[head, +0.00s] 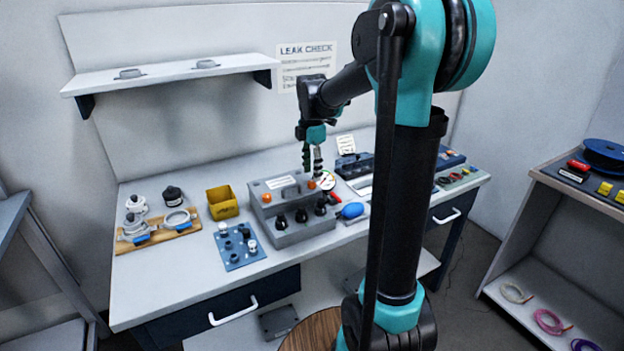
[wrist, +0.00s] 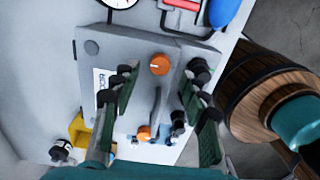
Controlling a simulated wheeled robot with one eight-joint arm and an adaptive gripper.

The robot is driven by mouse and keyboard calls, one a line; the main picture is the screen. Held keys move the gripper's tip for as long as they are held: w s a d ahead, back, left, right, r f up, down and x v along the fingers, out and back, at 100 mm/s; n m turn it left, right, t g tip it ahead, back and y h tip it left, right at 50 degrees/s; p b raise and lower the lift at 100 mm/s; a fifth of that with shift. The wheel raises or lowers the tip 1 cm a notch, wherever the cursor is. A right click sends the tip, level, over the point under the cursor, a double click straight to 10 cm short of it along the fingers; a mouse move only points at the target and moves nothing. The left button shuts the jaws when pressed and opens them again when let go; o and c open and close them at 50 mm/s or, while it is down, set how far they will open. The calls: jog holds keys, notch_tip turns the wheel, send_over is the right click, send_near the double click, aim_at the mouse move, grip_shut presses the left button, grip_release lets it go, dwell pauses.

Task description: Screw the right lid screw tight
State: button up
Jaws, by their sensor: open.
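The grey box (head: 290,228) stands mid-bench with a grey lid handle (head: 290,190) between two orange lid screws. The right lid screw (head: 311,184) is round and orange; in the wrist view it is the upper one (wrist: 160,64). The left lid screw (head: 266,197) is the lower one in the wrist view (wrist: 144,133). My gripper (head: 312,167) points down over the right end of the box, just above the right screw. In the wrist view its open green-padded fingers (wrist: 159,76) lie on either side of that screw's line. I cannot tell whether they touch it.
Black knobs (head: 301,215) line the box's front. A pressure gauge (head: 327,181) and a blue bulb (head: 351,211) sit close on the right. A yellow bin (head: 222,203), a blue plate with fittings (head: 240,246) and a wooden board with parts (head: 158,232) stand left. Bare bench lies in front.

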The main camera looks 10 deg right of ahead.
aim_at(312, 182)
jog(key=shift+f, duration=1.8)
jog(key=shift+c, duration=0.6)
grip_shut()
